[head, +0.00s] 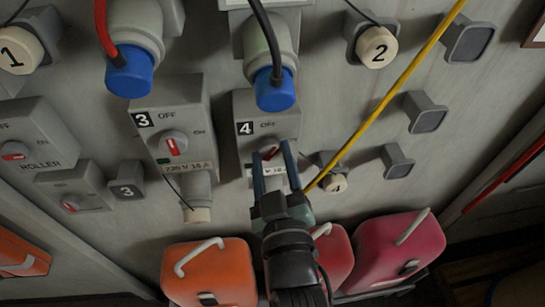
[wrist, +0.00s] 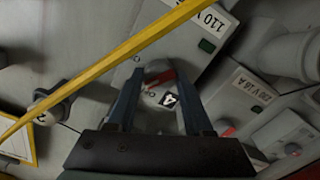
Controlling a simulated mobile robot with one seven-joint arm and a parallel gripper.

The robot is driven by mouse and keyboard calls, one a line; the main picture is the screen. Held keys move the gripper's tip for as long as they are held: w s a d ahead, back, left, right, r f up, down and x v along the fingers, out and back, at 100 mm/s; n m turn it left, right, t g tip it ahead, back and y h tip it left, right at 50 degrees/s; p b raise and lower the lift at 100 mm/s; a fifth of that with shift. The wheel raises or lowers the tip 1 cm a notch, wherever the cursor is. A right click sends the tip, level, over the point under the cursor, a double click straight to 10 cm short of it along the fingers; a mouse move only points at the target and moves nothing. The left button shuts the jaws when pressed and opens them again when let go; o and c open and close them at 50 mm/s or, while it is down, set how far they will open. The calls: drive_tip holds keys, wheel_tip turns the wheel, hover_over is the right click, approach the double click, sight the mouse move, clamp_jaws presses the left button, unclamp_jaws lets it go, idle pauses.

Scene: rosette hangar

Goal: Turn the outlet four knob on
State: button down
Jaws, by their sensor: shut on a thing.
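The outlet four box (head: 285,107) is a grey panel unit with a black "4" label and OFF printed at its top. Its round knob (head: 271,153) has a red pointer, which looks slanted in the head view. My gripper (head: 273,156) reaches up from below, with one finger on either side of the knob, and is shut on it. In the wrist view the knob (wrist: 158,77) with its red mark shows between the fingertips of my gripper (wrist: 159,80). The fingers hide part of the knob and the lower front of the box.
The outlet three box (head: 184,103) with its knob stands close on the left. A yellow rod (head: 393,88) slants past on the right and crosses the wrist view. A blue plug with a black cable (head: 276,90) hangs above. Orange (head: 213,270) and red cans (head: 400,250) stand below.

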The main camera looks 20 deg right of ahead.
drive_tip(key=m, duration=0.5)
drive_tip(key=shift+m+p, duration=0.3)
drive_tip(key=m+p, duration=0.1)
drive_tip(key=m, duration=0.4)
drive_tip(key=shift+m, duration=0.3)
drive_tip(key=shift+c, duration=1.4)
unclamp_jaws()
drive_tip(key=shift+s, duration=0.1)
